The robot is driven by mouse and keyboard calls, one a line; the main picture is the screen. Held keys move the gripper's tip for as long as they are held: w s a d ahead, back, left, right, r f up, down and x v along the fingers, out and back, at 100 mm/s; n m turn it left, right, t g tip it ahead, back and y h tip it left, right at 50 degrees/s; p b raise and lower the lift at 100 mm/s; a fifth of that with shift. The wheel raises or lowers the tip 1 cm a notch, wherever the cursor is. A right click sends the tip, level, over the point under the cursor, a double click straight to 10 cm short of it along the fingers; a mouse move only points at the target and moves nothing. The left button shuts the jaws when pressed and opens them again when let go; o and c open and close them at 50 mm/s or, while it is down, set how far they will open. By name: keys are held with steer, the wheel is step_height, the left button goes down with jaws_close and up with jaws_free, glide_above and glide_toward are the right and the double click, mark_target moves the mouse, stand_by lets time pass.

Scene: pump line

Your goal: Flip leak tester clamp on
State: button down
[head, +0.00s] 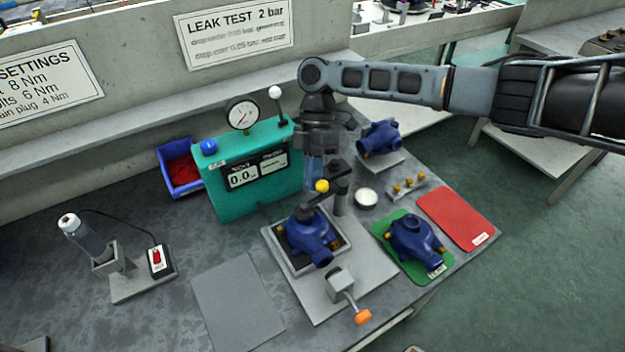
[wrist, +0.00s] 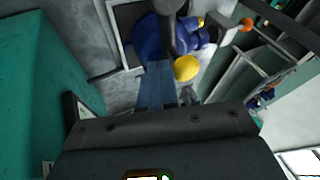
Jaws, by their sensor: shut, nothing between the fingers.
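The teal leak tester (head: 228,208) stands on the bench with a round gauge, a display reading 0.0 and a white-knobbed lever (head: 275,93) on top. In front of it a blue pump (head: 307,238) sits in a nest on a grey plate. A black clamp arm (head: 338,187) on a post reaches over the pump and carries a yellow knob (head: 322,186). The knob also shows in the wrist view (wrist: 187,68), just right of my fingertips. My gripper (head: 315,178) points down behind the knob, shut and empty; its blue-grey fingers show in the wrist view (wrist: 158,85). Contact cannot be told.
A block with an orange handle (head: 362,317) is at the plate's front. Another pump (head: 415,238) lies on a green mat, beside a red mat (head: 458,219). A third pump (head: 380,138) stands behind. A blue bin (head: 177,150) is left of the tester.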

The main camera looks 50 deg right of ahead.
steer(key=v, duration=0.6)
steer(key=shift+w+d+r+b, duration=0.15)
steer(key=shift+r+b, duration=0.15)
steer(key=shift+b, duration=0.15)
